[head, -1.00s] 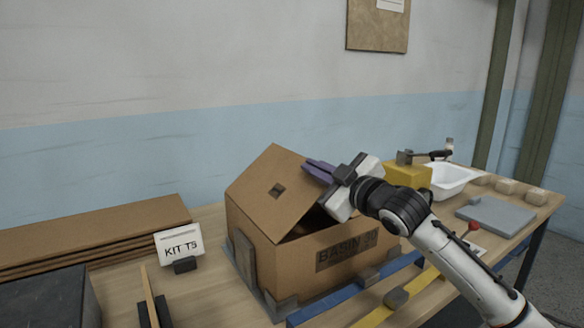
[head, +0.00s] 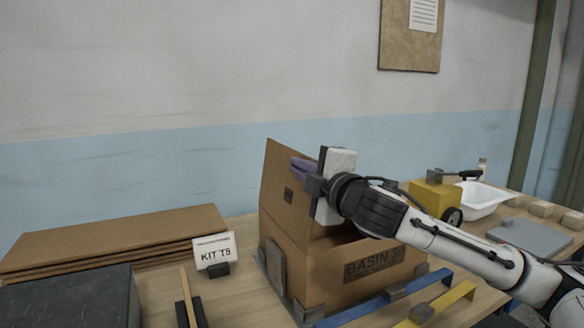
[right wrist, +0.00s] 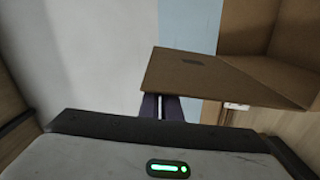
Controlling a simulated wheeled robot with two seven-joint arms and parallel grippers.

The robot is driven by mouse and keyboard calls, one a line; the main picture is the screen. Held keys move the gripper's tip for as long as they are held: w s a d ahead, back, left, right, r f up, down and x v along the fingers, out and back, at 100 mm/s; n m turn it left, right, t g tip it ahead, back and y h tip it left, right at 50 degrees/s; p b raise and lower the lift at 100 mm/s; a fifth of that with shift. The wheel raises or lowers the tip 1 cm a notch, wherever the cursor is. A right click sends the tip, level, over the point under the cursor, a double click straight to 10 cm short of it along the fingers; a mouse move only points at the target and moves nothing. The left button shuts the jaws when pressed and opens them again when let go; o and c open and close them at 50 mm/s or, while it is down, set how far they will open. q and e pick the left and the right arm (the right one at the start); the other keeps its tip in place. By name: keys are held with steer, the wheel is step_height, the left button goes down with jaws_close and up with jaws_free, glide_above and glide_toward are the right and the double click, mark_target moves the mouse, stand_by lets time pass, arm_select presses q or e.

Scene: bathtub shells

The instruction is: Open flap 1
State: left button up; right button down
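The brown cardboard box marked "BASIN" (head: 372,268) stands on the bench. Its left flap (head: 277,195) is swung up, standing steeply above the box, with a small dark patch on it. The flap also shows in the right wrist view (right wrist: 215,77). My right gripper (head: 302,165) is at the flap's right side, above the box opening. Its purple fingers lie close together, look shut, and point at the flap. In the right wrist view the fingers (right wrist: 160,107) meet the flap's near edge; their tips are hidden. I cannot tell if they touch it. My left gripper is out of view.
Metal corner stops (head: 275,268) and a blue strip (head: 385,300) border the box. A "KIT T5" sign (head: 214,250) and stacked cardboard (head: 120,240) lie left. A yellow block (head: 435,194), white basin (head: 483,198) and grey slab (head: 535,237) are right.

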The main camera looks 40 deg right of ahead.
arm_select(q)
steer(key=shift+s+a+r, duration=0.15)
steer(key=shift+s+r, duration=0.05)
arm_select(e)
steer(key=shift+w+a+n, duration=0.1)
steer(key=shift+a+n, duration=0.2)
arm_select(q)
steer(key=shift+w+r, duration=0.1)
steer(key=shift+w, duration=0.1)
arm_select(e)
steer(key=c, duration=2)
jaws_free()
steer(key=shift+a, duration=0.1)
